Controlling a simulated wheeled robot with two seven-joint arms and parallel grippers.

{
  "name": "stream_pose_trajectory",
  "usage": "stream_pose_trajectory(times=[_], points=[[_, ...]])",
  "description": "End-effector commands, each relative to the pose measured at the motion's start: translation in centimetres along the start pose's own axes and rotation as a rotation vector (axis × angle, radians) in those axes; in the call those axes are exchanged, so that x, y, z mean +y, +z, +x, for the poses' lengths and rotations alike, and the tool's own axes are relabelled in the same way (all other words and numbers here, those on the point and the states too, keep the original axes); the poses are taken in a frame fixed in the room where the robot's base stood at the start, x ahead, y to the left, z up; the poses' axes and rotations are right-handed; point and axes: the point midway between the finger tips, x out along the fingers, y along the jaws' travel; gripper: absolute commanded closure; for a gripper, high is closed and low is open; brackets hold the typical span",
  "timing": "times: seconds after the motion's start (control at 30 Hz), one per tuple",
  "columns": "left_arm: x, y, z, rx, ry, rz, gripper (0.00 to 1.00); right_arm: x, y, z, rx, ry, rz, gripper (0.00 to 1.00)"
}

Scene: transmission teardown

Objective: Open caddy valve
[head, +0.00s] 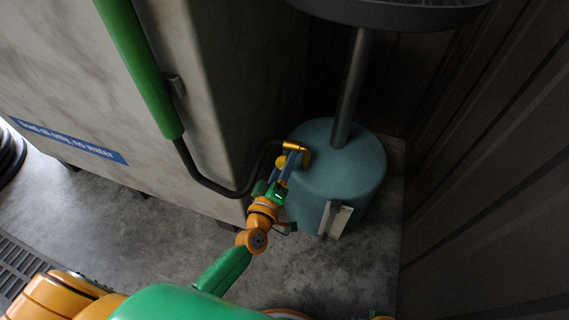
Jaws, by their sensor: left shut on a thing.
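The caddy is a teal drum (347,177) standing on the floor, with a grey pole (352,90) rising from its top to a dark round pan (395,10). A yellow valve handle (298,148) shows at the drum's upper left side, where a black hose comes in. My left gripper (292,160) reaches up to it from below and is shut on the handle; the fingers partly hide it. The valve's body and its exact turn are too small to tell. My right gripper is not in view.
A pale tank (70,80) with a blue label (70,141) stands close on the left. A black hose (215,187) loops from a green tube (138,70) towards the caddy. A dark ribbed wall (480,180) closes the right side. A grey bracket (335,218) sits at the drum's front.

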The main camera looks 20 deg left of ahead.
Motion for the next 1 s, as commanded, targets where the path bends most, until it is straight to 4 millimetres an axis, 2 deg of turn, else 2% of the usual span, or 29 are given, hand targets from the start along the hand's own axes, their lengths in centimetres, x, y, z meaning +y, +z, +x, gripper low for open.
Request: stream_pose_trajectory(times=[0.5, 1.0], points=[[-0.1, 0.1, 0.0, -0.001, 0.000, -0.432, 0.99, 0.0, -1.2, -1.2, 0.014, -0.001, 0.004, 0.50], [0.0, 0.0, 0.0, -0.001, -0.001, -0.612, 0.99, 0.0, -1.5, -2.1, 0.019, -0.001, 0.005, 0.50]])
